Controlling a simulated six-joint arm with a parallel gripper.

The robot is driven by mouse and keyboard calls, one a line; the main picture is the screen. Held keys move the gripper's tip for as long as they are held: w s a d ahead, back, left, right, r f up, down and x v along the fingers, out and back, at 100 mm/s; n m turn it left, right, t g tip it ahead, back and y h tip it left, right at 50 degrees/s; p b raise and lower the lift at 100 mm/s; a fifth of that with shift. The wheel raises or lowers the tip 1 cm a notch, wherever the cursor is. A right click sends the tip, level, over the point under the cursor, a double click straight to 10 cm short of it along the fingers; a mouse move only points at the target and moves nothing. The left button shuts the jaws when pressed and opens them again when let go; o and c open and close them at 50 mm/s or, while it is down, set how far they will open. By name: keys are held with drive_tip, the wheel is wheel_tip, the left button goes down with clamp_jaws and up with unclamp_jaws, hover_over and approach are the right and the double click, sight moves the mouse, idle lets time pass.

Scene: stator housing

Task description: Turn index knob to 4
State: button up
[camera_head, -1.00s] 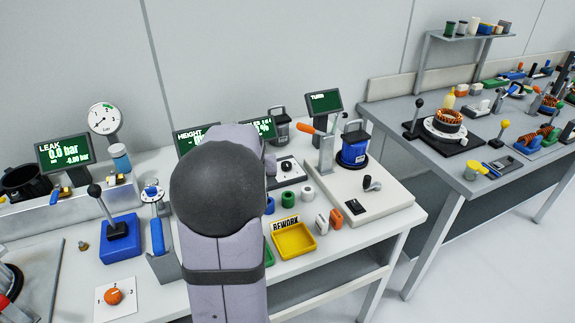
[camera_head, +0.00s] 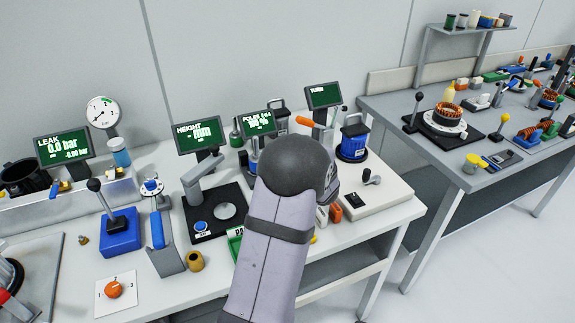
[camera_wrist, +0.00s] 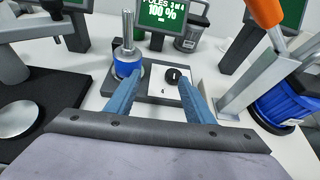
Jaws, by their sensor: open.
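A blue-based metal post (camera_wrist: 128,60) stands close to the left finger. A blue stator with a grey lever (camera_wrist: 285,100) is at the right. An orange knob (camera_head: 115,290) on a 1-2-3 plate is at the front left. The height stand (camera_head: 205,200) is left of my arm.

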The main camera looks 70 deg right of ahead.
drive_tip(key=shift+s+d+f+m+g+h, duration=0.15)
drive_tip(key=shift+s+d+f+m+h, duration=0.15)
drive_tip(key=shift+s+d+m, duration=0.15)
drive_tip(key=shift+s+d+f+m+g+h, duration=0.2)
drive_tip(key=shift+s+d+m+h, duration=0.15)
drive_tip(key=shift+s+d, duration=0.15)
drive_tip(key=shift+p+x, duration=0.85)
drive_tip(key=shift+x, duration=2.7)
drive_tip(key=shift+a+f, duration=0.1)
drive_tip(key=shift+c, duration=0.5)
drive_tip(key=c, duration=0.9)
